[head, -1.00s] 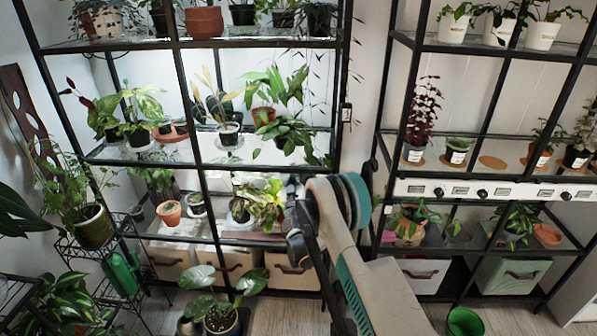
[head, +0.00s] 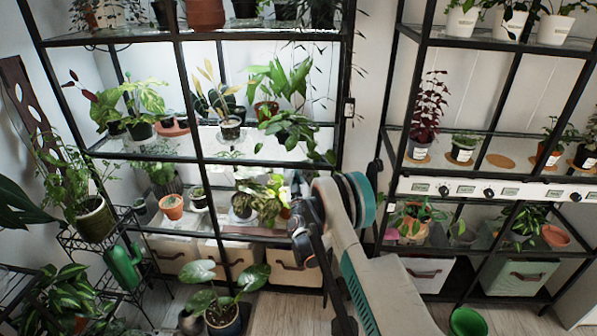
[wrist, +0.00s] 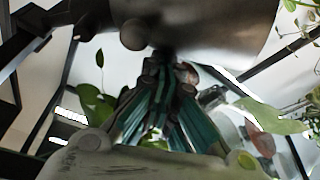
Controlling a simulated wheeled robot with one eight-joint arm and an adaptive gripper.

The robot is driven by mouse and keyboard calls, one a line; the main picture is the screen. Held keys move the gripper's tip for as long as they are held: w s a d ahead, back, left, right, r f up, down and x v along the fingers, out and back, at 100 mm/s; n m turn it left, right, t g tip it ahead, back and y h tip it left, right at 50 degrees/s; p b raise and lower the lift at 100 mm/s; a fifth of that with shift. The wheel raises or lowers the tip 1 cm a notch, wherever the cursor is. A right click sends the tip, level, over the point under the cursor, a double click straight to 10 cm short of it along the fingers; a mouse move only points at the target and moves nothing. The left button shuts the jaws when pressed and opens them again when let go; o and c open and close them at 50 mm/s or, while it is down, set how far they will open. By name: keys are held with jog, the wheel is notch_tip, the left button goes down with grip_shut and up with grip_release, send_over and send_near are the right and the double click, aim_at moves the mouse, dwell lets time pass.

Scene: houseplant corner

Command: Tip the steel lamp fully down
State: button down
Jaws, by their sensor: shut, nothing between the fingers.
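A large, smooth grey metal shape (wrist: 225,22), which looks like the steel lamp's shade, fills the top of the wrist view. Its upper part is cut off by the frame. My gripper (wrist: 165,62) shows teal fingers drawn together to a point, with nothing seen between them. The fingertips are just below the metal's lower edge; I cannot tell whether they touch it. In the head view my arm reaches toward the shelves, and I cannot make out the lamp or the fingertips there.
A left shelf rack (head: 250,162) and a right rack (head: 470,177) hold several potted plants. A green pot (head: 467,322) stands at the lower right.

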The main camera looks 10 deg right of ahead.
jog(key=shift+s+d+f+n+g+y, duration=0.1)
jog(key=shift+d+f+n+y, duration=0.25)
jog(key=shift+f+n, duration=0.5)
jog(key=shift+s+d+f+n+g+y, duration=0.2)
jog(key=shift+d+f+n, duration=0.3)
jog(key=shift+n, duration=0.5)
jog(key=shift+s+d+f+n+y, duration=0.1)
jog(key=shift+d+f+n+y, duration=0.2)
jog(key=shift+f+n, duration=0.55)
jog(key=shift+r, duration=0.1)
